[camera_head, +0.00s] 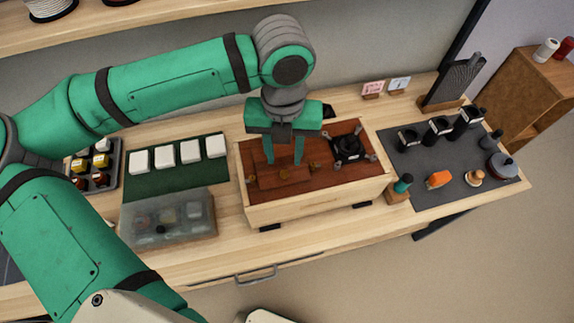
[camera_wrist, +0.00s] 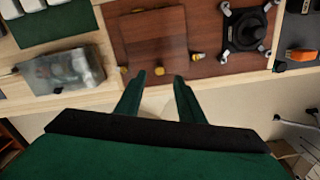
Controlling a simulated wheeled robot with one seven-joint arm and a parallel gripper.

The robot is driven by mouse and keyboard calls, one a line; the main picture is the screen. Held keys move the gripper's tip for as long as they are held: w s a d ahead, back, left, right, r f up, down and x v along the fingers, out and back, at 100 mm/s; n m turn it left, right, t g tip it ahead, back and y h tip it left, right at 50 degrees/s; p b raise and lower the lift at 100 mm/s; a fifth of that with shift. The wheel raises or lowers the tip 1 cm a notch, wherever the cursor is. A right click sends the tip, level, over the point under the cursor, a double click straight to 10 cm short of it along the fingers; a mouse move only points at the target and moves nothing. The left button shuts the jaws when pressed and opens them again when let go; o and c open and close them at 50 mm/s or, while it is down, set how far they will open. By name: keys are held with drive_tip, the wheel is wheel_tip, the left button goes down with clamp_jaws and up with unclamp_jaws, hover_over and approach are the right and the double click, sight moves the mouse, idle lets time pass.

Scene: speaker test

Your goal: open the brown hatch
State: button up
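The brown hatch (camera_head: 270,181) is a flat reddish-brown square panel on the left part of the wooden box's (camera_head: 318,199) top. It looks closed and also shows in the wrist view (camera_wrist: 155,38). Small brass-coloured pieces (camera_wrist: 197,57) sit around its edges. My gripper (camera_head: 284,162) points down over the hatch in the head view; its fingers are apart with nothing visible between them. In the wrist view the fingertips (camera_wrist: 160,78) appear near the hatch's lower edge. I cannot tell whether they touch the box. The fingers partly hide the hatch in the head view.
A black device (camera_head: 347,147) with clamps sits right of the hatch. A clear-lidded bin (camera_head: 168,219) and white blocks on a green mat (camera_head: 176,184) stand left. Black cups (camera_head: 438,130) and an orange item (camera_head: 438,179) are on a grey mat at right.

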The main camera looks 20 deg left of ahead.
sight(285, 171)
wheel_tip(285, 171, down, 4)
drive_tip(key=shift+s+f, duration=0.1)
drive_tip(key=shift+f, duration=1.05)
clamp_jaws()
